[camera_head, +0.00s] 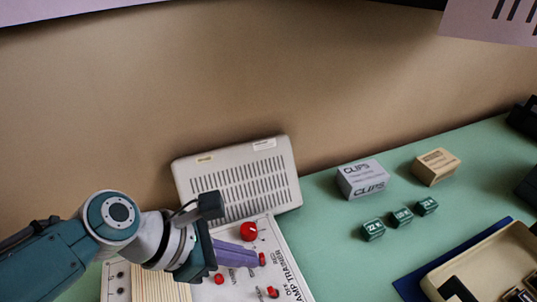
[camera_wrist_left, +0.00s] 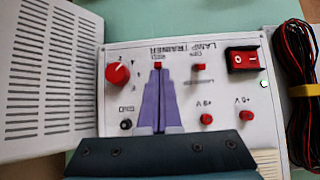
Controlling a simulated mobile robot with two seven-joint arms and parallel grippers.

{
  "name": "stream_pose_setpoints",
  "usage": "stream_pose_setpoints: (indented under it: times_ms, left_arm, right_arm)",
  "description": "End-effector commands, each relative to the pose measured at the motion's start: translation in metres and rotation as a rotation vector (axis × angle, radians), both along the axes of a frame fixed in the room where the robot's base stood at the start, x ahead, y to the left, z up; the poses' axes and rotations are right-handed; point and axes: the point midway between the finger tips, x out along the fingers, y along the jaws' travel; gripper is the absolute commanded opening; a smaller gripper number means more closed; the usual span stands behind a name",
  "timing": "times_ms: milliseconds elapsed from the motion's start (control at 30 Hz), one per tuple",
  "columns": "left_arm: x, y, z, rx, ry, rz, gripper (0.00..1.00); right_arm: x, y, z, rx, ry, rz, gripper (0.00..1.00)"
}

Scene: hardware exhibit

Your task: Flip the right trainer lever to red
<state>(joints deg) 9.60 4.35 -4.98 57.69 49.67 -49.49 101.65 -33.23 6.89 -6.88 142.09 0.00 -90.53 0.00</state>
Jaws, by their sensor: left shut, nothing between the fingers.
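The lamp trainer (camera_head: 290,272) is a white panel lying on the green table, with its print upside down in the left wrist view (camera_wrist_left: 225,140). My left gripper (camera_head: 256,258) is shut and empty, its purple fingers (camera_wrist_left: 158,80) reaching low over the panel. Their tips are at a small red lever (camera_wrist_left: 158,66); I cannot tell whether they touch it. A second red lever (camera_wrist_left: 199,67) stands to the right of it in the wrist view. The big red knob (camera_wrist_left: 117,73) is left of the fingertips. Lever tilt is hard to read. My right gripper is not in view.
A red rocker switch (camera_wrist_left: 243,60), a lit green lamp (camera_wrist_left: 262,83) and red sockets (camera_wrist_left: 206,119) are on the panel. A grey vented box (camera_head: 240,180) stands behind it. Cables (camera_wrist_left: 292,60) lie beside it. Clips boxes (camera_head: 363,179), green cubes (camera_head: 373,230) and a tray (camera_head: 470,262) are to the right.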

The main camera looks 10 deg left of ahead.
Motion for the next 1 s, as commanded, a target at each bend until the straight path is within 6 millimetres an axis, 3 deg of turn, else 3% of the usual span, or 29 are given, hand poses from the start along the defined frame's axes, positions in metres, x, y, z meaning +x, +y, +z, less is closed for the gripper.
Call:
stream_pose_setpoints:
  times_ms: [67, 300, 733, 1000]
  left_arm:
    - [0.002, -0.003, 0.009, 0.041, 0.028, -0.001, 0.00]
    - [0.001, -0.001, 0.001, 0.052, 0.036, 0.001, 0.00]
    - [0.001, -0.001, 0.017, 0.050, 0.035, 0.001, 0.00]
    - [0.001, -0.001, 0.017, 0.050, 0.035, 0.001, 0.00]
  right_arm:
    - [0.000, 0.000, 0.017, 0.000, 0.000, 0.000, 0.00]
    - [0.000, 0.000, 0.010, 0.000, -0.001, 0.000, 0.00]
    - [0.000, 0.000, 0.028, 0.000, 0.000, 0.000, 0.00]
    - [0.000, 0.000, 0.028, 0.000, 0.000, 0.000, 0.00]
